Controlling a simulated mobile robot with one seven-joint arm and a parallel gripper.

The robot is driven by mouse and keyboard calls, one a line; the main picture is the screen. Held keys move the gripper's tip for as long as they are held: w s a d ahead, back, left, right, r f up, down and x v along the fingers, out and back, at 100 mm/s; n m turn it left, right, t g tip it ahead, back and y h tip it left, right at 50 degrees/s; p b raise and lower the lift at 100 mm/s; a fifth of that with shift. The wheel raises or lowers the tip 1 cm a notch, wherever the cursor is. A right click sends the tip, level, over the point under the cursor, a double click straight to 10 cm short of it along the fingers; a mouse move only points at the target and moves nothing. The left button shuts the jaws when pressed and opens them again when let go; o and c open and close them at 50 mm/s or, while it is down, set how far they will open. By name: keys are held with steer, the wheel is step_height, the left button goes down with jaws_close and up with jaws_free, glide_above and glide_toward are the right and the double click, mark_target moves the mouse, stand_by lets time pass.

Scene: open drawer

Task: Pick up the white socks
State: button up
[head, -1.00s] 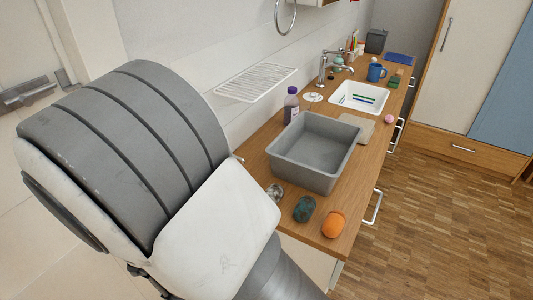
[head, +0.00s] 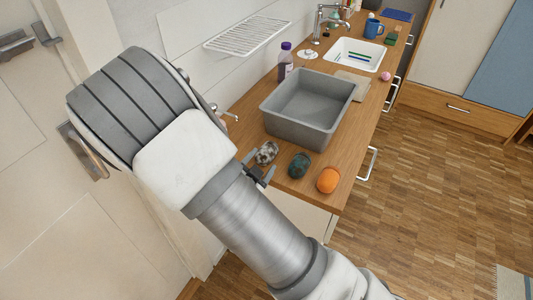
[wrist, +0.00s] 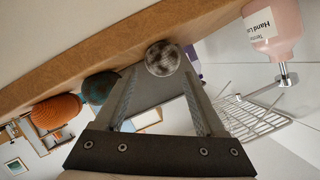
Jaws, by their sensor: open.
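The white socks (head: 266,153) are a rolled ball, mottled white and dark grey, on the wooden counter near its front left corner. My gripper (head: 261,169) is open just in front of them in the head view, partly hidden by my arm. In the wrist view, the sock ball (wrist: 163,58) shows between and just beyond the two open fingertips. I cannot tell whether a finger touches it.
A teal ball (head: 299,165) and an orange ball (head: 328,180) sit to the right of the socks. A grey open bin (head: 310,138) stands close behind. A purple-capped bottle (head: 285,66) and a sink (head: 354,54) are farther back.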

mark_target(265, 156)
steer(key=x, duration=0.5)
steer(key=shift+d+r, duration=0.1)
steer(key=shift+r, duration=0.2)
steer(key=c, duration=1.1)
